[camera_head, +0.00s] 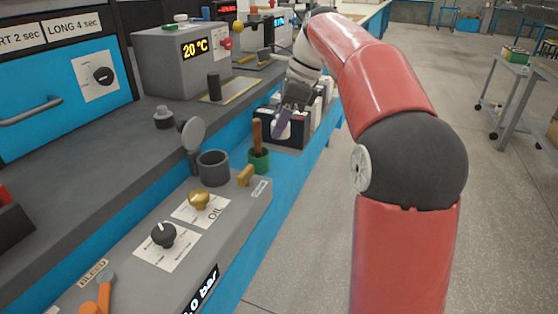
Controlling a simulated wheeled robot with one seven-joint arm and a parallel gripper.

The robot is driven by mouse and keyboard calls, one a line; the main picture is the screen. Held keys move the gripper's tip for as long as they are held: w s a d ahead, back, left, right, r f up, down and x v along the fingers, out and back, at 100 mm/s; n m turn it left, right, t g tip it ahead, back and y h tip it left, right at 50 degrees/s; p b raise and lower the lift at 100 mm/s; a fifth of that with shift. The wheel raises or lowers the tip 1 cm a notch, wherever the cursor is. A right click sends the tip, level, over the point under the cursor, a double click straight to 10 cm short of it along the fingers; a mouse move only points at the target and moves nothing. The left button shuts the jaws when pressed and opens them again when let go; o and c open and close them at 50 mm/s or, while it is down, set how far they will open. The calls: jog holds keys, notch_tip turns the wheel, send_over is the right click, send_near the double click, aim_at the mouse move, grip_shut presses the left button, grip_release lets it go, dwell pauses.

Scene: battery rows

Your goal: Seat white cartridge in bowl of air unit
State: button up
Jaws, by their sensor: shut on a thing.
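The air unit (130,240) is the long grey housing at the lower left, with a gauge, knobs and a label reading OIL. Its bowl (213,168) looks like the dark grey open cup at the unit's far end, with a round grey lid (193,132) standing up beside it. My gripper (284,122) is beyond the bowl, pointing down at a black and white holder (272,128). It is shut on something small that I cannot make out. I cannot pick out the white cartridge for certain; the gripper and wrist hide part of the holder.
A green cup with a brown-handled tool (258,150) stands between the bowl and the holder. A grey box reading 20 °C (180,62) stands on the bench behind. The floor to the right is clear, with a trolley (505,90) farther off.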

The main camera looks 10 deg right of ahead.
aim_at(274, 173)
notch_tip(274, 173, down, 10)
jog(key=shift+f+b, duration=0.2)
jog(key=shift+b, duration=0.65)
jog(key=shift+f, duration=0.15)
jog(key=o, duration=1)
jog(key=shift+c, duration=0.2)
jog(key=p+v, duration=0.2)
jog(key=v, duration=1)
jog(key=shift+r, duration=0.2)
